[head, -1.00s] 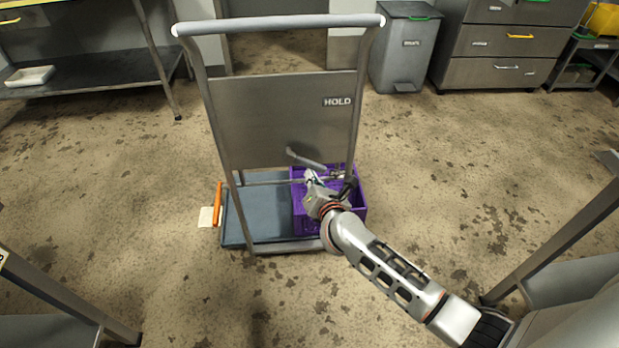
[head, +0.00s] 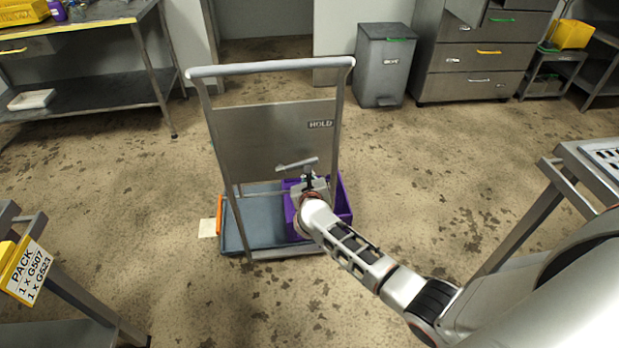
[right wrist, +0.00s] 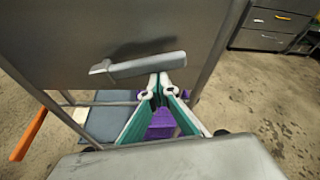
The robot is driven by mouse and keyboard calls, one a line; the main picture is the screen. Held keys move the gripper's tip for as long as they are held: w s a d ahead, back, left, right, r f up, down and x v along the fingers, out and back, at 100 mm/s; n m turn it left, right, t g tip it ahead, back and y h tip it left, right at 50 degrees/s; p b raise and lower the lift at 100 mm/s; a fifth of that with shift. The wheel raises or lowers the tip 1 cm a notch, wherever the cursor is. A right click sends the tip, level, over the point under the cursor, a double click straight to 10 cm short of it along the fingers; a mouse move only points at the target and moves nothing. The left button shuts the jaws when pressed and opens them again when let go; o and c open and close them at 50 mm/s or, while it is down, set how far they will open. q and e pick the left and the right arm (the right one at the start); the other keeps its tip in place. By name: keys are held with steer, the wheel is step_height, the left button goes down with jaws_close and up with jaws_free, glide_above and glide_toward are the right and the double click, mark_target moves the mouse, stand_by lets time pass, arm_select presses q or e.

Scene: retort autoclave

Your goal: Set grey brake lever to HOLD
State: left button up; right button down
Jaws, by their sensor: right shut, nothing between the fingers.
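The grey brake lever (head: 297,164) is on the cart's grey panel (head: 265,138), below and left of the HOLD label (head: 320,124). Its right end is tilted slightly upward, and it also shows in the right wrist view (right wrist: 140,67). My right gripper (head: 308,177) is shut and empty just under the lever's right part. In the right wrist view its fingertips (right wrist: 160,84) meet close below the lever; I cannot tell if they touch it. My left gripper is not in view.
A purple crate (head: 342,200) stands on the cart's blue-grey deck (head: 258,222), behind my right gripper. An orange bar (head: 219,214) is at the deck's left. Tables flank the near left and right.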

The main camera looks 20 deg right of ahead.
mark_target(306, 163)
steer(key=r+n+h, duration=0.1)
steer(key=r+n+p, duration=0.1)
steer(key=r, duration=0.1)
steer(key=shift+w+a+n+h, duration=0.2)
steer(key=shift+a+n+h, duration=0.1)
steer(key=shift+a+h, duration=0.1)
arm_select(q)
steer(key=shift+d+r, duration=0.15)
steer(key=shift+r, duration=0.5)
arm_select(e)
steer(key=shift+w+a+r+n+h, duration=0.1)
steer(key=shift+a+r+n+h, duration=0.2)
steer(key=shift+r+n, duration=0.3)
steer(key=shift+a+r+n+h, duration=0.2)
steer(key=shift+r+n+h, duration=0.15)
steer(key=shift+n, duration=0.35)
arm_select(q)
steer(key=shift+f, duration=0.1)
